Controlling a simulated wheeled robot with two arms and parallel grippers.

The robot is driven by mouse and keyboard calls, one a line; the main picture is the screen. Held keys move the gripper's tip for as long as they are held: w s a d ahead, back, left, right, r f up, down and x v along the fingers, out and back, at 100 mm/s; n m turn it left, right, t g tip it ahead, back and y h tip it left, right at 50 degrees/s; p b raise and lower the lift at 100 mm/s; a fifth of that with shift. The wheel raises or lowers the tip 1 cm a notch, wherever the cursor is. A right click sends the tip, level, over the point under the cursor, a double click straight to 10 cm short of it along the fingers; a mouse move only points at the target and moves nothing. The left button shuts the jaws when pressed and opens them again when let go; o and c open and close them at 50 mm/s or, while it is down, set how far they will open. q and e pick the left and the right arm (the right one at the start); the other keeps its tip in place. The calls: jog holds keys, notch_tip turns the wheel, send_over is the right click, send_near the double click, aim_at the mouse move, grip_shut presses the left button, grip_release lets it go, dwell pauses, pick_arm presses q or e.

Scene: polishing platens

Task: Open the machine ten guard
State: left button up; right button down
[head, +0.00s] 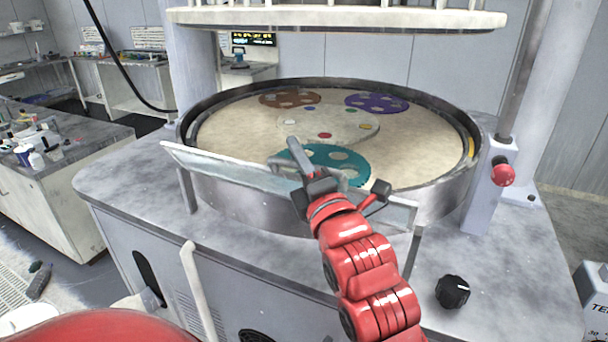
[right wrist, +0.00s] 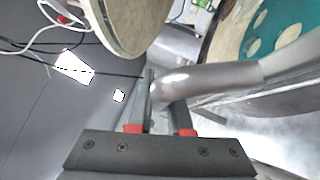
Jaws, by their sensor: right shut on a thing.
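The guard (head: 225,169) is a clear, pale-edged panel across the front of the round basin of the grey polishing machine (head: 130,190). It slopes down from left to right in the head view, with its top edge about at rim height. My right gripper (head: 308,178) is at the middle of the guard. In the right wrist view its two fingers (right wrist: 160,112) are shut on a curved grey handle bar (right wrist: 225,82). The arm hides part of the guard. My left gripper is not in view.
The basin rim (head: 215,98) encloses a beige platen with brown, purple, white and teal carriers (head: 345,155). A round upper plate (head: 330,17) hangs above. A red knob (head: 503,174) is at the right and a black dial (head: 452,291) at the front right. A side bench (head: 95,160) stands left.

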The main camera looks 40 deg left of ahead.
jog(key=s+d+f+n+g+y+b, duration=0.1)
jog(key=s+f+n+g+y+b, duration=0.3)
jog(key=s+f+n+y+b, duration=0.2)
jog(key=shift+s+d+f+n+y+b, duration=0.4)
jog(key=shift+s+f+n+b, duration=0.7)
jog(key=shift+n, duration=1.1)
jog(key=shift+f, duration=0.1)
jog(key=c, duration=0.8)
grip_release()
jog(key=shift+d, duration=0.1)
jog(key=shift+c, duration=0.2)
jog(key=b+v, duration=0.2)
jog(key=v, duration=1.5)
jog(key=shift+d, duration=0.2)
